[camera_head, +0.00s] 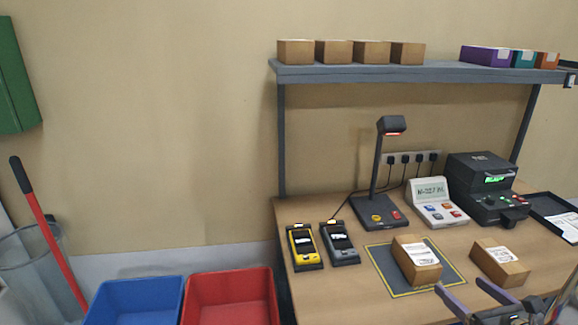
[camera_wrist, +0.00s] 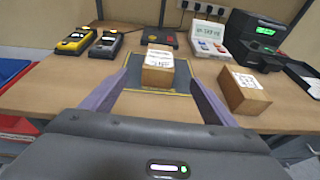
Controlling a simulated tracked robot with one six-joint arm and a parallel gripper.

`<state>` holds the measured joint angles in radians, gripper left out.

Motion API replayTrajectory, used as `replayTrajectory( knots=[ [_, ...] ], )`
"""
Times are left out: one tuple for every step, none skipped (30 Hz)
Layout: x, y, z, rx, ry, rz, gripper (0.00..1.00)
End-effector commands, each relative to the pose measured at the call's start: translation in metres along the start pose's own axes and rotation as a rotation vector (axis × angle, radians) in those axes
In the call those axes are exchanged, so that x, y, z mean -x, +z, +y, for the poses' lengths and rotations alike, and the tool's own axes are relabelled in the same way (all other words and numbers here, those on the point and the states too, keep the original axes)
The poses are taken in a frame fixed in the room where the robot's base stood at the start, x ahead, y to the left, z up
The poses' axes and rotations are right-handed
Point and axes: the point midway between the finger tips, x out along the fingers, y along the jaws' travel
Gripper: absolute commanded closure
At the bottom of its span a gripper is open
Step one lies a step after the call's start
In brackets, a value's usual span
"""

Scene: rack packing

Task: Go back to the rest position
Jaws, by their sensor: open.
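My gripper (camera_wrist: 159,98) is open with nothing between its purple fingers. In the wrist view its fingers reach over the front of the workbench (camera_wrist: 60,95). A labelled brown box (camera_wrist: 158,75) stands on the dark mat with a yellow border (camera_wrist: 182,85), beyond the fingertips and apart from them as far as I can tell. In the head view the gripper (camera_head: 482,295) is at the lower right, partly cut off by the frame edge. That box (camera_head: 417,263) and a second labelled brown box (camera_head: 499,264) stand on the bench.
A yellow handheld device (camera_head: 304,247) and a grey one (camera_head: 340,243) lie left of the mat. A lamp-like scanner (camera_head: 380,210), a display unit (camera_head: 437,203) and a black printer (camera_head: 486,190) stand behind. A shelf (camera_head: 420,76) holds several boxes. Blue (camera_head: 135,292) and red (camera_head: 230,285) bins stand left.

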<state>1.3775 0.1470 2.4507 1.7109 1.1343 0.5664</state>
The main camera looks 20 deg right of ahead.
Motion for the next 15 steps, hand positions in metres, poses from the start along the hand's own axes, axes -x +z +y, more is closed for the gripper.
replayTrajectory(
  knots=[
    [0.000, 0.000, 0.001, 0.003, 0.003, 0.001, 0.20],
    [-0.001, 0.001, 0.002, 0.007, 0.007, 0.002, 0.20],
    [-0.002, 0.002, 0.006, 0.018, 0.016, 0.005, 0.20],
    [-0.004, 0.003, 0.009, 0.029, 0.026, 0.008, 0.20],
    [-0.005, 0.004, 0.014, 0.043, 0.038, 0.011, 0.20],
    [-0.008, 0.006, 0.022, 0.067, 0.061, 0.018, 0.20],
    [-0.011, 0.008, 0.030, 0.091, 0.082, 0.024, 0.20],
    [-0.013, 0.011, 0.038, 0.117, 0.105, 0.030, 0.20],
    [-0.017, 0.013, 0.051, 0.158, 0.141, 0.040, 0.20],
    [-0.019, 0.015, 0.062, 0.193, 0.170, 0.048, 0.20],
    [-0.021, 0.018, 0.073, 0.230, 0.202, 0.056, 0.20],
    [-0.024, 0.020, 0.089, 0.281, 0.245, 0.067, 0.20],
    [-0.026, 0.021, 0.101, 0.321, 0.277, 0.074, 0.20],
    [-0.027, 0.022, 0.112, 0.362, 0.309, 0.082, 0.20],
    [-0.028, 0.024, 0.127, 0.416, 0.352, 0.091, 0.20]
  ],
)
